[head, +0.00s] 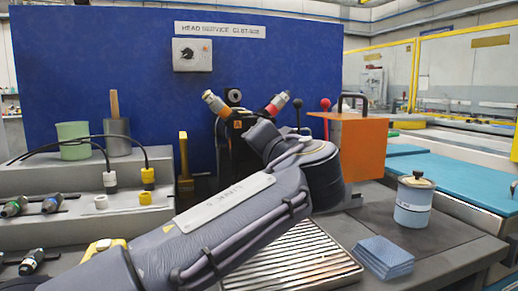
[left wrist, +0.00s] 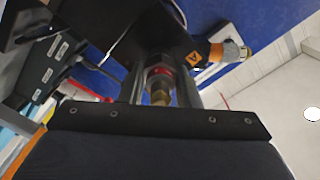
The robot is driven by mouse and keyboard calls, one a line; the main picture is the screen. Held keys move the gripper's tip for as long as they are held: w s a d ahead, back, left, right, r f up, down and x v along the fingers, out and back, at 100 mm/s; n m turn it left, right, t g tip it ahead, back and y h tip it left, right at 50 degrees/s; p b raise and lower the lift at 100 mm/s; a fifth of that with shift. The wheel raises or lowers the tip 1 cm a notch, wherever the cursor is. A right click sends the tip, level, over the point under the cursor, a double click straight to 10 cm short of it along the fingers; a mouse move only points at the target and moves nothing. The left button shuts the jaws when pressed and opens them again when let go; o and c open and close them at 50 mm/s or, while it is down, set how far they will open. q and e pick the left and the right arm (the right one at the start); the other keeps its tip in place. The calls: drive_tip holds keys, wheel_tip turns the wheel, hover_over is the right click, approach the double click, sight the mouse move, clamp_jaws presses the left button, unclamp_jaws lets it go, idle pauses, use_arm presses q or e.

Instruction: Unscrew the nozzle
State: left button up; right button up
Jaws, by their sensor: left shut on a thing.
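The brass nozzle (left wrist: 160,97) with a red ring behind it shows in the left wrist view, between the two fingers of my left gripper (left wrist: 160,80). The fingers are shut on it, one on each side. The nozzle joins the black head unit (left wrist: 150,35) beyond it. In the head view my left arm comes in from the lower left and hides the gripper and the nozzle. The head unit (head: 238,128) stands against the blue panel, with an orange-tipped fitting (head: 215,103) and a red one (head: 277,103) angled upward. My right gripper is not in view.
An orange box (head: 358,147) stands right of my arm. A blue-grey canister (head: 412,205) and folded blue cloths (head: 383,257) lie at the right. A ribbed metal tray (head: 300,262) is below my arm. A grey stepped rack (head: 75,205) with cabled fittings stands at the left.

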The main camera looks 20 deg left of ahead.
use_arm(q)
drive_tip(key=n+b, duration=0.3)
drive_tip(key=shift+f, duration=0.15)
drive_tip(key=o, duration=1.2)
drive_tip(key=shift+n, duration=0.3)
drive_tip(key=shift+c, duration=0.2)
drive_tip(key=p+v, duration=0.1)
drive_tip(key=v, duration=0.6)
drive_tip(key=shift+s+d, duration=0.25)
drive_tip(key=shift+s, duration=0.1)
